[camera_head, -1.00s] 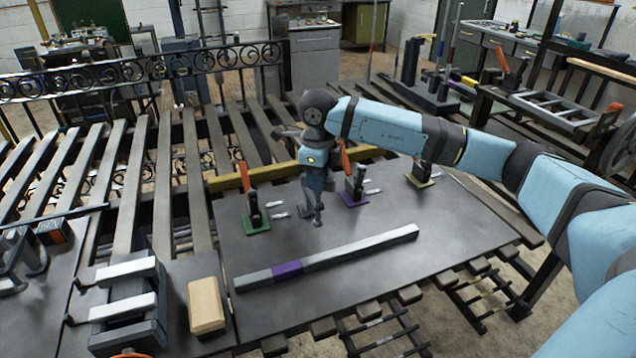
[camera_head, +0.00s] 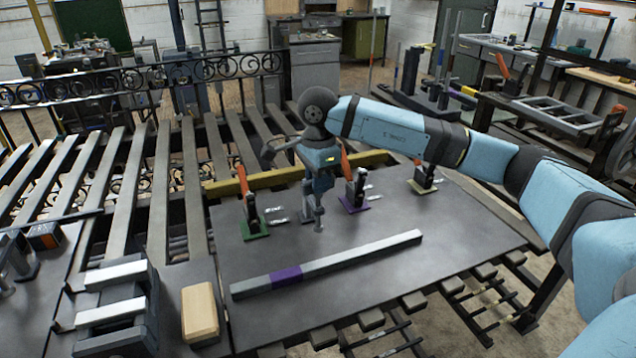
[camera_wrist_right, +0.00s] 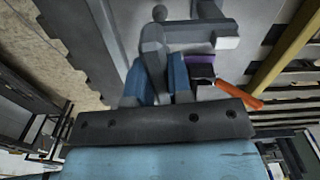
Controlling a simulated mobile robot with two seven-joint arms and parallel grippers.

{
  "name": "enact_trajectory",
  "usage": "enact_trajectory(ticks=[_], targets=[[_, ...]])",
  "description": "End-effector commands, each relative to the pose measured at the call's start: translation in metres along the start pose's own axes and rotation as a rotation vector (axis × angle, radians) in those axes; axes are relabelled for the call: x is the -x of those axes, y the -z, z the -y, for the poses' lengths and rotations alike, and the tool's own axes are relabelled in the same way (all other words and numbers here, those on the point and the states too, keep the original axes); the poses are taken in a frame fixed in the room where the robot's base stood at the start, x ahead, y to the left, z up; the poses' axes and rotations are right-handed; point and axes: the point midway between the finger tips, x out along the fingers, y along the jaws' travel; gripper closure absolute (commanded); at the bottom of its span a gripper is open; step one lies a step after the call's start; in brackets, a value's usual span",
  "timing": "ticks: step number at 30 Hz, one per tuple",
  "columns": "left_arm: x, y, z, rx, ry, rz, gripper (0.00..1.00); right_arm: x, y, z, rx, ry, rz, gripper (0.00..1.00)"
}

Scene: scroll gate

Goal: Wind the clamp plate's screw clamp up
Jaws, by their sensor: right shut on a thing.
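The dark clamp plate (camera_head: 390,262) lies flat in the middle of the head view. My right gripper (camera_head: 319,192) points down over its far part, between the toggle clamp on the green pad and the one on the purple pad. A grey screw clamp spindle (camera_head: 318,216) stands upright below the fingers, its foot low near the plate. In the right wrist view my blue fingers (camera_wrist_right: 160,75) are shut on a grey bar with a rounded end (camera_wrist_right: 156,38). The rest of the screw clamp is largely hidden by the gripper. My left gripper is out of view.
Toggle clamps with orange handles stand on green (camera_head: 253,229), purple (camera_head: 354,204) and yellow (camera_head: 422,186) pads. A grey bar with a purple band (camera_head: 345,258) lies across the plate. A wooden block (camera_head: 200,312) is at the left. The plate's front right is clear.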

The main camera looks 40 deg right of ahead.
Motion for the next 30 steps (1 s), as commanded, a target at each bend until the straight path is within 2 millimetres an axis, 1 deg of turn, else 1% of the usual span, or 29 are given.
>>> enact_trajectory(ticks=[1,7,20,21,24,30], targets=[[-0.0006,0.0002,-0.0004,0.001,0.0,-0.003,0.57,-0.0042,-0.0006,-0.0016,0.019,-0.007,-0.002,1.0],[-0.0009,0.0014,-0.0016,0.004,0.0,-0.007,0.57,-0.004,-0.0007,-0.0018,0.059,-0.008,-0.002,1.0],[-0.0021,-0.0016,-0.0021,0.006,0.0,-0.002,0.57,-0.0044,-0.0009,-0.002,0.068,-0.009,-0.002,1.0],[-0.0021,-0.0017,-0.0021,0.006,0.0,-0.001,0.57,-0.0044,-0.0009,-0.0021,0.067,-0.009,-0.002,0.76],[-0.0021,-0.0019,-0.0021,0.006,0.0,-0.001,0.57,-0.0037,-0.0008,-0.0017,0.067,-0.007,-0.001,0.55],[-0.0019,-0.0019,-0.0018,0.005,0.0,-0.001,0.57,-0.002,-0.0005,-0.0009,0.065,-0.004,-0.001,0.55]])
